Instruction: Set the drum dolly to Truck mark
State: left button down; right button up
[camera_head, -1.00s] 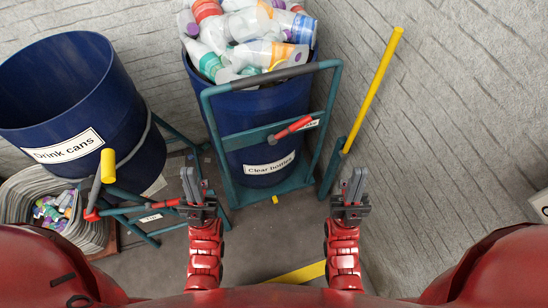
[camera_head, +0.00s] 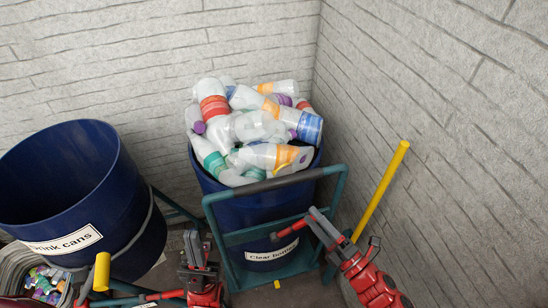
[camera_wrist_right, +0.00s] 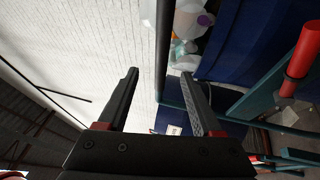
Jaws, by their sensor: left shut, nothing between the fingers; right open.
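The teal drum dolly (camera_head: 333,190) stands upright around a blue drum (camera_head: 232,207) labelled "Clear bottles" and heaped with bottles. A red lever (camera_head: 291,229) sits on its front crossbar; the lever's label is hidden in the head view. My right gripper (camera_head: 317,218) is open and empty in front of the dolly's right side, close to the lever. In the right wrist view the open fingers (camera_wrist_right: 160,75) point toward a dolly bar (camera_wrist_right: 163,45), and a red grip (camera_wrist_right: 304,50) is at the right. My left gripper (camera_head: 193,240) is shut and empty, left of the dolly.
A yellow pole (camera_head: 381,190) rises right of the dolly. Stone walls (camera_head: 440,110) close the back and right.

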jog(key=p+x, duration=0.5)
jog(key=x, duration=1.2)
jog(key=shift+f+p, duration=0.3)
jog(key=shift+f, duration=0.1)
jog(key=shift+w+a, duration=0.15)
grip_shut()
dwell(0.4)
